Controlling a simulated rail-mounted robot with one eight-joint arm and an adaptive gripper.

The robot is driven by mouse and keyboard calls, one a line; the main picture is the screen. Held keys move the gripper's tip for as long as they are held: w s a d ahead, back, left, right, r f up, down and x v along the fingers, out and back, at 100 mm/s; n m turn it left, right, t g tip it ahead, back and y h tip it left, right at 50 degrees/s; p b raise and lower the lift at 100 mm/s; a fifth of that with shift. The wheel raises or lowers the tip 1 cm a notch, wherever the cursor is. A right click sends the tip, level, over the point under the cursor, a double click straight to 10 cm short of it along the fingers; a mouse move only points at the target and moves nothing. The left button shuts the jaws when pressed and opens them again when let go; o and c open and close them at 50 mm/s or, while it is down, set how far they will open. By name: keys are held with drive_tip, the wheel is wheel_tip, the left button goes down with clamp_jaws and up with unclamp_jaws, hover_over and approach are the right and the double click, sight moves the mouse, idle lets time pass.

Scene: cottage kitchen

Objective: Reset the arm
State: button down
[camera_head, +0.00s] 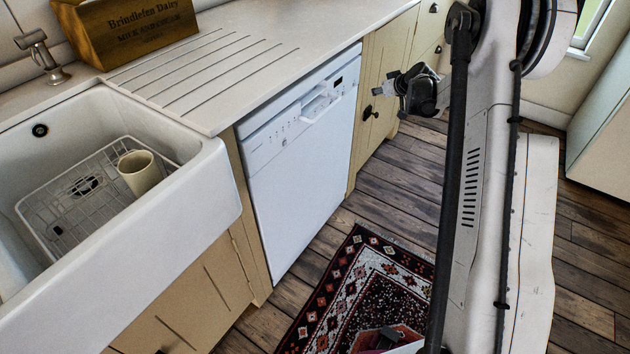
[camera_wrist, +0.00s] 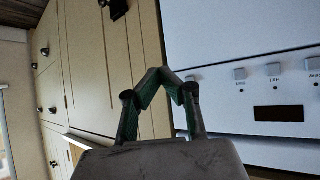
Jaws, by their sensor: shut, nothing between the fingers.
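My gripper (camera_head: 393,80) is in the upper right of the head view, in front of the cream cabinets and just right of the white dishwasher. It is small there and points left. In the wrist view my gripper (camera_wrist: 162,74) has its two dark green fingers meeting at the tips, with nothing between them. Behind the fingers, the wrist view shows cabinet doors (camera_wrist: 90,75) on the left and the dishwasher's control panel (camera_wrist: 240,95) on the right. My arm runs down the right of the head view and hides part of the floor and cabinets.
The closed dishwasher (camera_head: 305,160) stands under the worktop (camera_head: 290,30). A sink (camera_head: 205,190) at left holds a wire rack (camera_head: 65,205) and a beige cup (camera_head: 138,173). A wooden box (camera_head: 130,30) and tap (camera_head: 42,58) are behind. A patterned rug (camera_head: 370,280) lies on the floor.

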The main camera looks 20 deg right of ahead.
drive_tip(key=shift+s+d, duration=0.2)
idle(0.3)
drive_tip(key=s+a+r+m+g, duration=0.1)
drive_tip(key=s+a+r+g, duration=0.1)
drive_tip(key=s+a+r, duration=1.9)
drive_tip(key=s+a+f+g+h, duration=0.1)
drive_tip(key=s+a+f, duration=0.1)
drive_tip(key=s, duration=0.9)
drive_tip(key=s+a+f+m, duration=0.1)
drive_tip(key=s+a, duration=0.2)
drive_tip(key=s, duration=0.7)
drive_tip(key=s+a+f+g+h, duration=0.1)
drive_tip(key=s+a+f, duration=0.1)
drive_tip(key=s, duration=0.9)
wheel_tip(320, 180, up, 12)
drive_tip(key=p, duration=1.2)
drive_tip(key=shift+w+a+t, duration=0.15)
drive_tip(key=shift+w+t, duration=0.1)
drive_tip(key=shift+t, duration=0.05)
